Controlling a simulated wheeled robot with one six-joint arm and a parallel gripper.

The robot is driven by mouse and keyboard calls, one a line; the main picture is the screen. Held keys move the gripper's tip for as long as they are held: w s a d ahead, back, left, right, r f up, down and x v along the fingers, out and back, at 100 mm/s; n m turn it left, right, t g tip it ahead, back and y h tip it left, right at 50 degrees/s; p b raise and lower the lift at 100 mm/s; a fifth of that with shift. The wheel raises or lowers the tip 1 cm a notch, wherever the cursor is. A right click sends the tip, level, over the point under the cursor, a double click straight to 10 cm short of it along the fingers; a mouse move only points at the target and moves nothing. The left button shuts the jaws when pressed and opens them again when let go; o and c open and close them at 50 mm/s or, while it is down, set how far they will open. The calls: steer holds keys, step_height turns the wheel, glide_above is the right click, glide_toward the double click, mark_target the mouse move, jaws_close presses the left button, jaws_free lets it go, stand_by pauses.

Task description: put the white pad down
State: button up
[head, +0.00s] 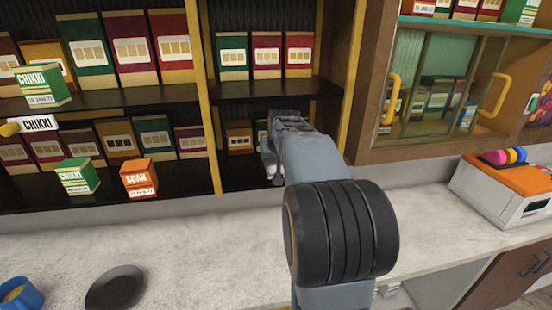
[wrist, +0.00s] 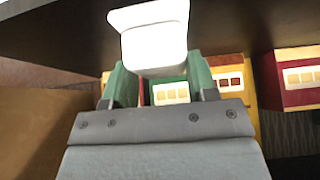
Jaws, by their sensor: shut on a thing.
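The white pad (wrist: 152,40) is in my gripper (wrist: 155,80), between its two green fingers, in the wrist view. It is a pale block with a broader, rounded upper part, and its lower sides are hidden by the fingers. In the head view my gripper (head: 272,150) is at the lower middle shelf bay, in front of the boxes there. My arm hides much of that bay, and I cannot clearly make out the pad in that view.
A dark shelf board (wrist: 60,30) hangs close above the pad. Boxes, including a yellow one (head: 239,138) and a red one (wrist: 292,77), stand behind. A yellow upright (head: 213,150) is left of my gripper. A black plate (head: 115,287) lies on the pale counter (head: 200,255).

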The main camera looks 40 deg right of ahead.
steer(key=o, duration=0.8)
steer(key=b+v, duration=0.2)
steer(key=v, duration=1)
steer(key=shift+s+a+f+n+g+y+b, duration=0.2)
steer(key=shift+s+a+f+n+y+b, duration=0.45)
steer(key=shift+s+a+f, duration=2.2)
steer(key=shift+s+a+f+n+g+y+b, duration=0.25)
steer(key=shift+s+a+f+n, duration=0.95)
steer(key=shift+a+f, duration=3.1)
steer(key=shift+s+a+f+n+g+y+b, duration=0.15)
steer(key=shift+s+a+f+n+y+b, duration=0.35)
steer(key=shift+s+a+f, duration=2.45)
